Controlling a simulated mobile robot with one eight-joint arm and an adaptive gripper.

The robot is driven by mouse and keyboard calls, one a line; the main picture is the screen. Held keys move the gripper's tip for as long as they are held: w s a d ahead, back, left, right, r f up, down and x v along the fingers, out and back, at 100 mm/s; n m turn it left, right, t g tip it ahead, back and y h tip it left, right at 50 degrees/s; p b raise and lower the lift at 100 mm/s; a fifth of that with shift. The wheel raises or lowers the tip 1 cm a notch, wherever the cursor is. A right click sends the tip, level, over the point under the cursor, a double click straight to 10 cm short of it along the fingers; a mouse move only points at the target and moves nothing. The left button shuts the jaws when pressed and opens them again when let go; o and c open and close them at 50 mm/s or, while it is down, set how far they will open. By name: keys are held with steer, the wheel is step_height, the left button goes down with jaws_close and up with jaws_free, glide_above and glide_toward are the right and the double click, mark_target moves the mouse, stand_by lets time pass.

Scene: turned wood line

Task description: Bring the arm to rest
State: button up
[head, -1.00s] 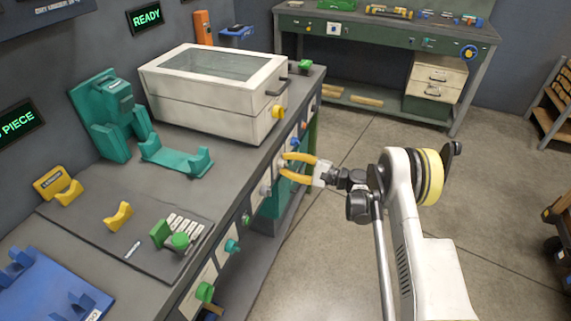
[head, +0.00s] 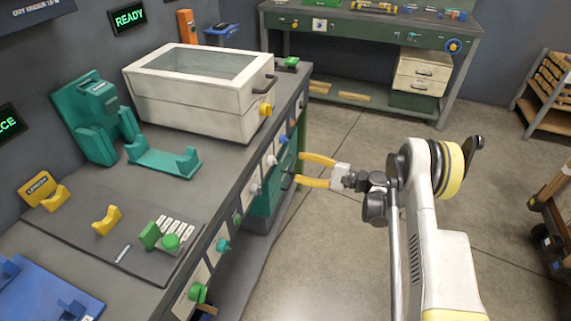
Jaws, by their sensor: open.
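My gripper (head: 308,171) has two yellow fingers and a white palm. It is open, with its fingers apart and pointing left toward the front of the workbench (head: 60,165). Nothing shows between the fingers. The fingertips appear close to the bench's front panel and the teal drawer (head: 272,192); I cannot tell whether they touch it. My white arm reaches in from the lower right, with its elbow raised at the right.
A white lidded box (head: 200,100) with a yellow knob stands on the bench. A teal cradle (head: 163,160), yellow rests (head: 106,221) and a blue fixture (head: 40,295) are also there. A second bench (head: 375,40) stands behind. Open floor (head: 340,260) lies between bench and arm.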

steer(key=v, duration=0.2)
steer(key=shift+s+d, duration=0.1)
steer(key=shift+d, duration=0.15)
steer(key=shift+r, duration=0.1)
